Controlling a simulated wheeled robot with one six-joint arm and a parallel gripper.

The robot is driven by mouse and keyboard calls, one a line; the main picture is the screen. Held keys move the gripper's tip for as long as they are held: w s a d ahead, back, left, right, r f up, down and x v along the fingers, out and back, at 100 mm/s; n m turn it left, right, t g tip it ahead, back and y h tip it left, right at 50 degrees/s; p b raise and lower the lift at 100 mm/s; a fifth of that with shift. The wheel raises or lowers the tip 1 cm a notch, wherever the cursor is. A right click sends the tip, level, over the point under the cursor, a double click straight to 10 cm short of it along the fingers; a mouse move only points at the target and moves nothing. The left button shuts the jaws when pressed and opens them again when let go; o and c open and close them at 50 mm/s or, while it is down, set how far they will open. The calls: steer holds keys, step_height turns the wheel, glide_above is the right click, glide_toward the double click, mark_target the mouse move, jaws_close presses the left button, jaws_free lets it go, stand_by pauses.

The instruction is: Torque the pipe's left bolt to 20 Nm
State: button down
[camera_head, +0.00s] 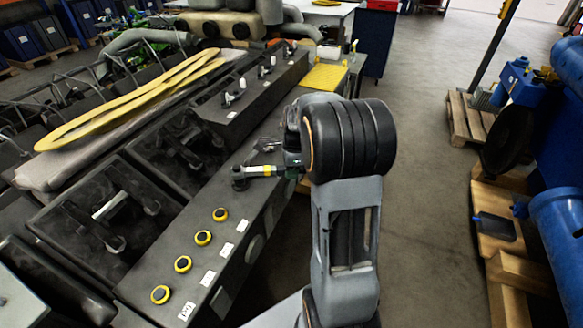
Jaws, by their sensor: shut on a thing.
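My gripper (291,158) is partly hidden behind my own wrist. It is shut on a wrench-like tool (262,171) with a green and yellow band on its shaft. The tool reaches left from the gripper, nearly level. Its dark round head (239,180) is over the dark ledge of the engine (215,190), seemingly at or on a fitting there. I cannot tell whether the head sits on a bolt. The pipe and its left bolt cannot be made out clearly. No torque reading shows.
Several yellow-ringed caps (203,237) line the ledge in front of the tool. A long yellow frame-like part (130,105) lies across the engine top. A yellow tray (324,77) stands behind. Pallets (470,118) and blue machinery (565,215) stand right; the floor (430,200) between is clear.

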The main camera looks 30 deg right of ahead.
steer(key=shift+s+a, duration=0.25)
steer(key=shift+s+a, duration=0.2)
steer(key=shift+s, duration=0.1)
steer(key=shift+s+a+m, duration=0.1)
steer(key=shift+s+m, duration=0.1)
steer(key=shift+m, duration=0.1)
stand_by(0.3)
steer(key=shift+s+a, duration=0.15)
steer(key=shift+s, duration=0.05)
steer(key=shift+s+m, duration=0.1)
steer(key=shift+m, duration=0.2)
steer(key=shift+s+a+m, duration=0.25)
steer(key=shift+m, duration=0.05)
steer(key=shift+s+a, duration=0.1)
steer(key=shift+s, duration=0.05)
stand_by(0.5)
steer(key=shift+s+a+m, duration=0.15)
steer(key=shift+s+m, duration=0.05)
steer(key=shift+m, duration=0.1)
stand_by(0.4)
